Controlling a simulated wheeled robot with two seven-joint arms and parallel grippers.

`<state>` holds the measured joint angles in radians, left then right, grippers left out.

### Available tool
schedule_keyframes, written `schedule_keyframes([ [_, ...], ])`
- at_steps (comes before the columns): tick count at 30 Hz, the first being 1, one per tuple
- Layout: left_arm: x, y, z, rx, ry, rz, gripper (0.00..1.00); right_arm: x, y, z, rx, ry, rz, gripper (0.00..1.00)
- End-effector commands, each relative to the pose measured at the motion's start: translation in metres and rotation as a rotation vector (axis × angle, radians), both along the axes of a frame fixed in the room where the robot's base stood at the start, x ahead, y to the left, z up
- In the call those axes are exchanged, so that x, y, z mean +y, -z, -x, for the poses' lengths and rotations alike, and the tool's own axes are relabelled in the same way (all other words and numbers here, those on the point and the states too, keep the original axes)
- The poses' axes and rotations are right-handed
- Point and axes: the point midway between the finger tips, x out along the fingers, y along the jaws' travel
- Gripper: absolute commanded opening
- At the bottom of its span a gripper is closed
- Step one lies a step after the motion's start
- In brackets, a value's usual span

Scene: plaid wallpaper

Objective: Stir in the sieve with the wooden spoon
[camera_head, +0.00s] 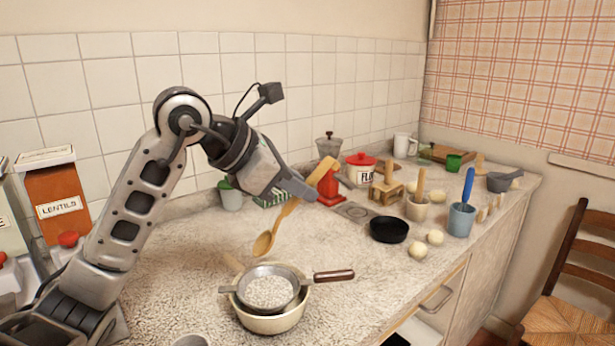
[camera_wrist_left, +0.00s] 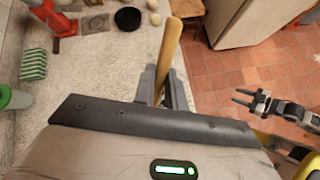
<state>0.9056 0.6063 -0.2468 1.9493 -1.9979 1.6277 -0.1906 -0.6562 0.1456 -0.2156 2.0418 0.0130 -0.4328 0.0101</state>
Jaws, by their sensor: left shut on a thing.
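My left gripper (camera_head: 296,192) is shut on the wooden spoon (camera_head: 264,243), which hangs tilted with its bowl end down. The spoon's bowl is in the air above the back of the sieve, apart from it. The sieve (camera_head: 298,281) has a dark wooden handle to the right, holds pale grainy contents, and rests over a cream bowl (camera_head: 272,325). In the left wrist view the spoon's handle (camera_wrist_left: 169,52) stands up between the fingers (camera_wrist_left: 164,85). My right gripper (camera_wrist_left: 242,98) shows there at the right, its two fingers apart and empty.
A black pan (camera_head: 388,230), several pale round items and a blue cup (camera_head: 461,220) stand to the right. A red-lidded flour pot (camera_head: 361,168) and a red device (camera_head: 329,188) are behind. A lentils box (camera_head: 58,195) is at left.

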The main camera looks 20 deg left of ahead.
Motion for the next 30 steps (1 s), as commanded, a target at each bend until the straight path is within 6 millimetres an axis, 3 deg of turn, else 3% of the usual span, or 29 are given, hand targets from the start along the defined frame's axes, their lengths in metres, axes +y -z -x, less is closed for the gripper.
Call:
schedule_keyframes([
  [7, 0.000, 0.021, 0.000, 0.001, -0.001, 0.001, 0.00, 0.001, 0.017, 0.005, 0.015, 0.000, -0.007, 0.40],
  [18, 0.000, 0.059, 0.000, 0.000, -0.001, -0.003, 0.00, 0.006, 0.023, 0.000, -0.017, 0.002, -0.053, 0.40],
  [30, 0.000, 0.078, 0.000, -0.001, 0.000, -0.001, 0.00, 0.011, 0.022, -0.004, -0.039, 0.017, -0.100, 0.40],
])
